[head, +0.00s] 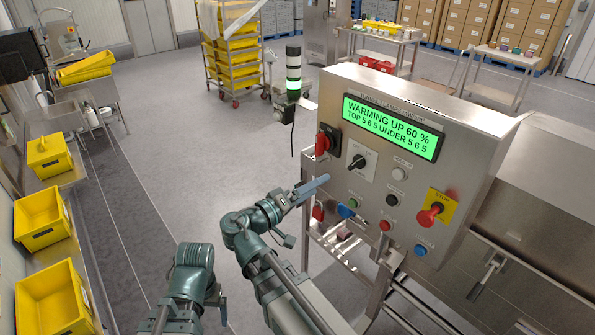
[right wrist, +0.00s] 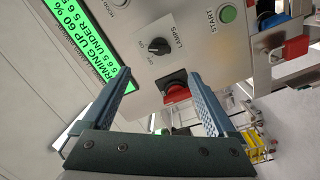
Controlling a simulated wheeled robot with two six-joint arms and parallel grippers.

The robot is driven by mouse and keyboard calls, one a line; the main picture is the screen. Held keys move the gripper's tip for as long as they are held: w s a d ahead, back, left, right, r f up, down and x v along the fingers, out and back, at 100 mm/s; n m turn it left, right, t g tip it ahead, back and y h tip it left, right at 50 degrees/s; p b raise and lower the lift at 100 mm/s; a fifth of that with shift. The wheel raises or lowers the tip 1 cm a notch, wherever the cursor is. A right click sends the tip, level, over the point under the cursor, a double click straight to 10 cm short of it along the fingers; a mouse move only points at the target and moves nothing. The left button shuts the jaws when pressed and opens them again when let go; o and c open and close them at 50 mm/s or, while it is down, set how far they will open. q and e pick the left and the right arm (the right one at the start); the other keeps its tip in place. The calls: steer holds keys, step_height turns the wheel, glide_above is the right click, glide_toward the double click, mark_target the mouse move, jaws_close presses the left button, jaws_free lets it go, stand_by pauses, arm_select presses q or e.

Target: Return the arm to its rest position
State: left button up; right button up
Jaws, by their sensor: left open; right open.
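My right gripper (head: 312,187) reaches up from the bottom of the head view to the lower left side of the steel control panel (head: 375,185). In the right wrist view its two blue-grey fingers (right wrist: 160,108) stand apart with nothing held. A red switch handle (right wrist: 177,92) on a dark base shows in the gap beyond them; I cannot tell its distance. My left arm (head: 192,268) is folded at the bottom of the head view. Its gripper (head: 222,311) is small and partly hidden at the bottom edge, clear of the panel.
The panel's green screen (head: 392,126) reads "WARMING UP 60 %". A red stop button (head: 429,215) on yellow and several knobs and buttons cover its face. Yellow bins (head: 40,217) line the left side. A trolley of yellow crates (head: 232,55) stands behind. The middle floor is clear.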

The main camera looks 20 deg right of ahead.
mark_target(352, 166)
steer(key=x, duration=1.3)
steer(key=shift+w+d, duration=0.2)
steer(key=shift+d, duration=0.15)
steer(key=shift+w+d, duration=0.1)
steer(key=shift+d, duration=0.15)
steer(key=shift+a+n, duration=0.2)
steer(key=shift+n, duration=0.4)
steer(key=n, duration=0.3)
steer(key=shift+a, duration=0.1)
steer(key=n, duration=0.3)
steer(key=shift+n, duration=2.4)
